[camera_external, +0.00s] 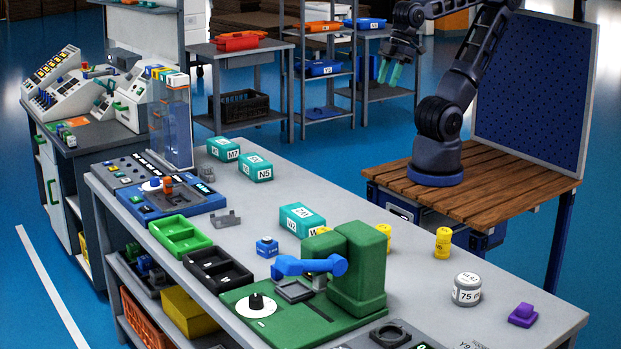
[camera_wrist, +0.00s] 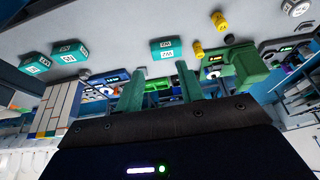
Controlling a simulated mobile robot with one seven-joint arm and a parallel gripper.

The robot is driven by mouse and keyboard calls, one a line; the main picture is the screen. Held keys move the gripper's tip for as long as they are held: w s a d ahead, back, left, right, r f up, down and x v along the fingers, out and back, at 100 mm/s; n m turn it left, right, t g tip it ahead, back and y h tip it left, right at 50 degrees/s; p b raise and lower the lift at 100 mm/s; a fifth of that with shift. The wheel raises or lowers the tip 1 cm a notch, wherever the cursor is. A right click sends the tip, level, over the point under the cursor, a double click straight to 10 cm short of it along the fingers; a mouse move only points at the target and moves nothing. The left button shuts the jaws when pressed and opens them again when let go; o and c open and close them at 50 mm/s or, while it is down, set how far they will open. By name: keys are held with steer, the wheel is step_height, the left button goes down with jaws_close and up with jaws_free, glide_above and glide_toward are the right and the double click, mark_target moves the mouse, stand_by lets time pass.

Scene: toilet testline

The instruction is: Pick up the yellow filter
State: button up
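Yellow filters stand on the grey bench. One yellow cylinder (camera_external: 443,242) with a dark label stands upright in the open, right of the green machine. A second yellow cylinder (camera_external: 384,238) stands just behind that machine and is partly hidden by it. A further yellow piece (camera_external: 320,262) shows behind the blue arm of the machine. The wrist view shows two yellow cylinders, one at the top (camera_wrist: 219,21) and one lower (camera_wrist: 198,50). My gripper (camera_external: 390,72) is raised well beyond the bench, with teal fingers apart. In the wrist view my gripper (camera_wrist: 160,88) is open and empty.
The green machine (camera_external: 358,268) with its blue arm stands at the bench front. Teal boxes (camera_external: 302,219), a grey-white jar (camera_external: 467,289) and a purple block (camera_external: 523,315) stand around the filters. Bare bench surrounds the open filter. A blue perforated panel (camera_external: 530,90) rises beside my arm.

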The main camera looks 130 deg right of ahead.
steer(key=o, duration=0.5)
steer(key=n+h, duration=1.3)
steer(key=n, duration=0.6)
glide_above(435, 255)
steer(key=d, duration=0.3)
step_height(435, 255, down, 25)
steer(key=s+a+f+n+t, duration=0.2)
steer(key=a+f, duration=0.1)
steer(key=f, duration=0.1)
steer(key=s+a+f+n+t, duration=0.2)
steer(key=s+a+f, duration=0.1)
steer(key=a+f, duration=0.1)
steer(key=s+a+f+n+t, duration=0.2)
steer(key=a+f+n+t, duration=0.1)
steer(key=a+f, duration=0.1)
steer(key=shift+s+h, duration=0.2)
steer(key=shift+h, duration=0.1)
steer(key=x, duration=0.5)
steer(key=shift+w+d+r, duration=0.1)
steer(key=shift+r+x, duration=0.2)
steer(key=shift+x, duration=1.15)
steer(key=shift+r+x, duration=0.15)
steer(key=shift+x, duration=1.25)
